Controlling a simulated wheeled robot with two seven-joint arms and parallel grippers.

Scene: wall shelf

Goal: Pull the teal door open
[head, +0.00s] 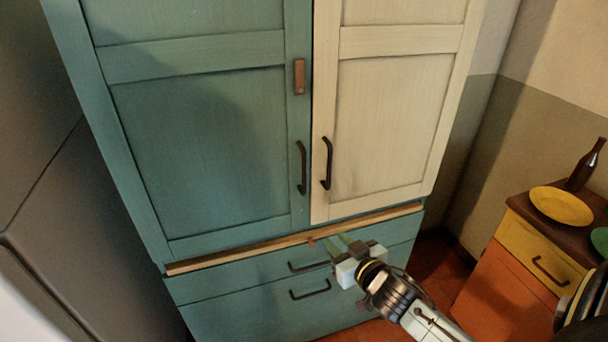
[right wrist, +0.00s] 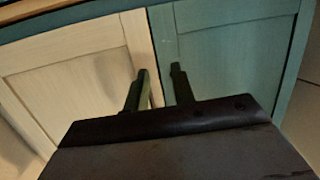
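The teal door (head: 200,150) is the left door of a tall cupboard and looks shut. Its dark bar handle (head: 301,167) stands upright near its right edge. A small brown block (head: 299,77) sits higher on the same edge. My right gripper (head: 338,243) is below the handle, in front of the lower drawers near the wooden ledge, and apart from the handle. In the right wrist view its two fingers (right wrist: 160,72) are apart with nothing between them. The teal door (right wrist: 225,55) shows behind them there, but I see no handle. My left gripper is not in view.
The cream door (head: 390,120) with its own dark handle (head: 326,165) adjoins on the right. A wooden ledge (head: 230,255) runs below both doors, above teal drawers (head: 250,305). At right, a low cabinet (head: 525,275) holds a yellow plate (head: 561,206) and a brown bottle (head: 586,166).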

